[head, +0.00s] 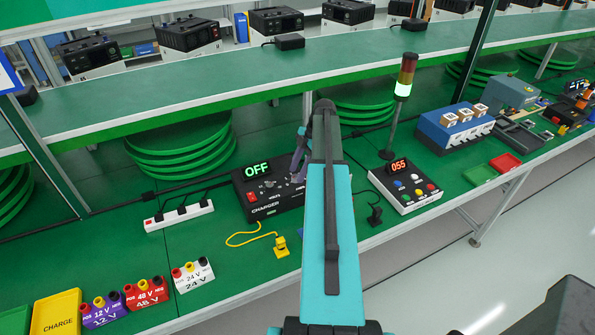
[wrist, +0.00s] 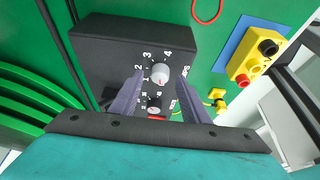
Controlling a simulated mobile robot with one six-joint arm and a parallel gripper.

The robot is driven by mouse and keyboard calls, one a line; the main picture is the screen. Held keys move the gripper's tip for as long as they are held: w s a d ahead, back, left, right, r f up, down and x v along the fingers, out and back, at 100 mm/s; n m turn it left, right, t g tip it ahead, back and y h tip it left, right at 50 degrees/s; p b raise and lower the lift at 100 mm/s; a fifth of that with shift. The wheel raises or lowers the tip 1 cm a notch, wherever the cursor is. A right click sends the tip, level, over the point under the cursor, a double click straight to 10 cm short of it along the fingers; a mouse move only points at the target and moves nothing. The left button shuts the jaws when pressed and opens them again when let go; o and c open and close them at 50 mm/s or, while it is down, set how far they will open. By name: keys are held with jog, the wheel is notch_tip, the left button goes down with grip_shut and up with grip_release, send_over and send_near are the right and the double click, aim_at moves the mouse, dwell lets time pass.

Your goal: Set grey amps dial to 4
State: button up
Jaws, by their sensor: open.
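The black charger box (head: 262,200) stands on the green bench in the head view, its display reading OFF; my arm hides its right part. In the wrist view the charger face (wrist: 110,48) fills the middle. A light grey dial (wrist: 160,74) sits there among white numbers, with 4 at its upper right. A small red mark shows low on the dial; I cannot tell its exact setting. A darker dial (wrist: 154,103) sits below it. My gripper (wrist: 162,77) is open, one purple finger on each side of the grey dial. I cannot tell whether they touch it.
A white power strip (head: 180,215) lies left of the charger, a yellow cable (head: 250,236) in front. A button box reading 055 (head: 405,185) and a signal lamp post (head: 399,110) stand to the right. A shelf (head: 240,75) runs above and behind.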

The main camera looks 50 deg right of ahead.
jog(key=shift+w+a+f, duration=0.1)
jog(key=shift+a+f, duration=0.2)
jog(key=shift+f, duration=0.35)
jog(key=shift+c, duration=0.4)
jog(key=c, duration=0.9)
jog(key=shift+c, duration=0.2)
